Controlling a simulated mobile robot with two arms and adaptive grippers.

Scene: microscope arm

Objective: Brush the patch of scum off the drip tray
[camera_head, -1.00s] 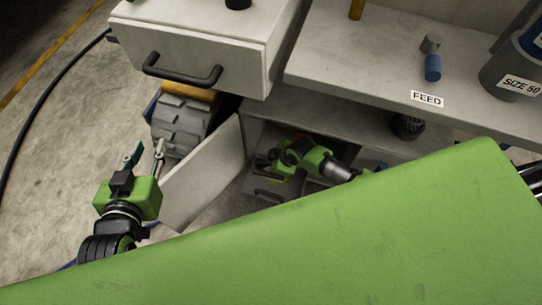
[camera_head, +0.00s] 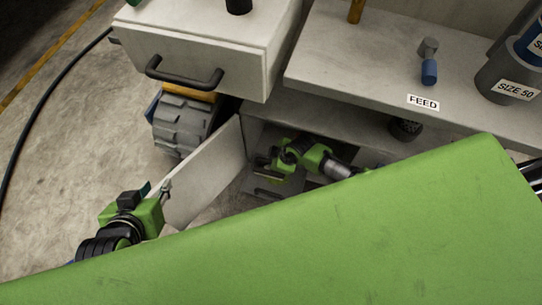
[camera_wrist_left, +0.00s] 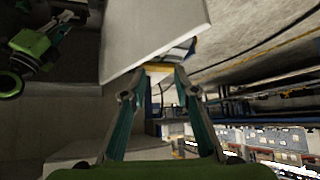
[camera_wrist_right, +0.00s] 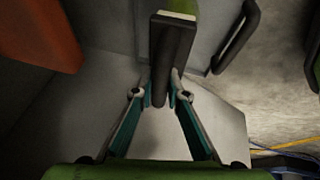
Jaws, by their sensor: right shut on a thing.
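My right gripper (camera_head: 268,163) is inside the open cabinet under the counter. In the right wrist view its fingers (camera_wrist_right: 164,92) are shut on a dark, narrow upright thing (camera_wrist_right: 172,50) with a pale end, perhaps the brush; its far end is not clear. My left gripper (camera_head: 163,190) is beside the cabinet's open pale door (camera_head: 207,172). In the left wrist view its fingers (camera_wrist_left: 158,82) are apart, with the door's edge (camera_wrist_left: 150,35) just beyond the tips. I cannot make out the drip tray or the scum patch; the cabinet's inside is dark and partly hidden.
A drawer with a dark handle (camera_head: 185,80) juts out above the door. A grey ribbed machine (camera_head: 183,122) stands left of the door. The counter (camera_head: 375,65) carries a FEED label (camera_head: 423,102). My large green body panel hides the lower right.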

